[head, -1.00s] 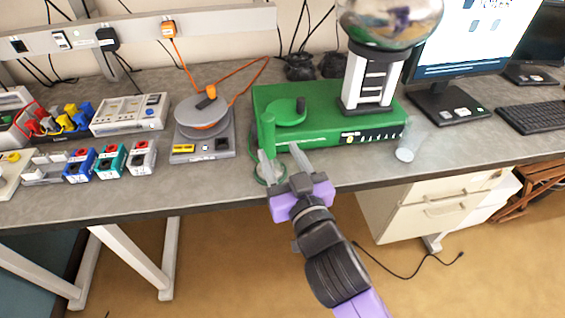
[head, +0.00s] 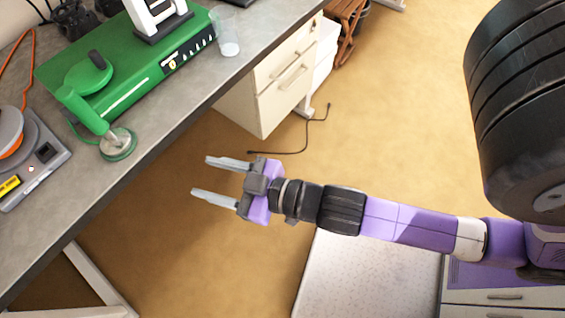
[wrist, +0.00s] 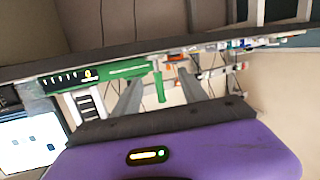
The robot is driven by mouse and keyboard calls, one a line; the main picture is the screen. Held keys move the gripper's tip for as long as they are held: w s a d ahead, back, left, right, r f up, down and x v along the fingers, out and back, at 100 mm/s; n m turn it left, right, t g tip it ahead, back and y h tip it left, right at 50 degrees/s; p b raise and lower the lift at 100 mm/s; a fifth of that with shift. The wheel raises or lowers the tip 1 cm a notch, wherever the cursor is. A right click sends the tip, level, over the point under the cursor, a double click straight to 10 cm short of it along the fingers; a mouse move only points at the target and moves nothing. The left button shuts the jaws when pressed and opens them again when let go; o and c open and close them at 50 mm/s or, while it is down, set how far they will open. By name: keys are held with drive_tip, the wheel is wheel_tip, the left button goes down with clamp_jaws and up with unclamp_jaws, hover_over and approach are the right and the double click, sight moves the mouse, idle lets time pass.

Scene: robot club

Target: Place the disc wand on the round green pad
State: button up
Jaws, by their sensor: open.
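The disc wand has a thick green handle (head: 82,110) and a silvery disc foot (head: 117,139). It stands on the round green pad (head: 119,155), whose rim shows around the disc, near the front edge of the bench. The handle looks tilted to the upper left in the head view, perhaps from the view angle. My gripper (head: 222,178) is open and empty, over the floor to the right of the bench edge, well apart from the wand. In the wrist view the green handle (wrist: 160,84) shows beyond the two open fingers; the pad is not clear there.
A green box (head: 160,50) with a round green knobbed plate stands behind the wand. A clear cup (head: 228,42) stands near the bench edge. A grey device (head: 40,150) with an orange reel is at left. Drawers (head: 265,90) sit under the bench; open floor surrounds my gripper.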

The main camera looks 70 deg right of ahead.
drive_tip(key=s+r+m+g, duration=0.1)
drive_tip(key=s, duration=1.5)
drive_tip(key=shift+s+d+h, duration=0.25)
drive_tip(key=shift+s+h, duration=0.05)
